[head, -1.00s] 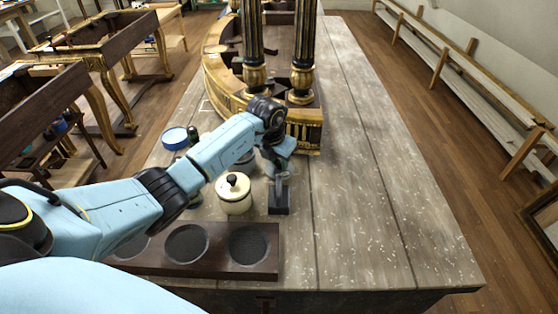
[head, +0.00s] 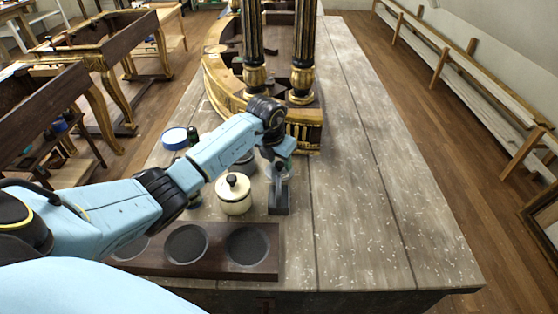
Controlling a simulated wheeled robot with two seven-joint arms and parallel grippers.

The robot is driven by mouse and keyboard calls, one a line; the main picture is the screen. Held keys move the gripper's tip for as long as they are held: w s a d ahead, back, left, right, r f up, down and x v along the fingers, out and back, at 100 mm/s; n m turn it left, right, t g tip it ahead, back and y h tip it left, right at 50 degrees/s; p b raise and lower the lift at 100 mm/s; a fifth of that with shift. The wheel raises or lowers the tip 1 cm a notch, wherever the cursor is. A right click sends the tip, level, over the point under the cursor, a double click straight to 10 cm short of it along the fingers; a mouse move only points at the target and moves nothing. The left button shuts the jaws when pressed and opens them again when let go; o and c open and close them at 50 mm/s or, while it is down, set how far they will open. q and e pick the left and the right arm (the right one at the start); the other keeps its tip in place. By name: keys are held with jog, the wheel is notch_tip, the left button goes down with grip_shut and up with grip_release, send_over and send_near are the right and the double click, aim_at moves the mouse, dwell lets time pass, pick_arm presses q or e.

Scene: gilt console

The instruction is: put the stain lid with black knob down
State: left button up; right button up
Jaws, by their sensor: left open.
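The stain lid with black knob (head: 234,181) sits level on top of a cream pot (head: 235,204), left of centre on the table. Its knob points up. My left gripper (head: 279,178) points down to the right of the lid, apart from it, open and empty. Its fingers are small and partly lost against a dark block-like piece (head: 279,208) at the same spot. My right gripper is out of view.
A dark wooden rack (head: 208,270) with round recesses lies in front of the pot. The gilt console (head: 305,130) with black columns stands behind my wrist. The table's right side (head: 390,220) is clear.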

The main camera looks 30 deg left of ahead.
aim_at(273, 177)
pick_arm(q)
jog(key=v, duration=1.1)
jog(key=shift+r+p, duration=0.15)
jog(key=shift+p, duration=0.15)
jog(key=shift+s, duration=0.1)
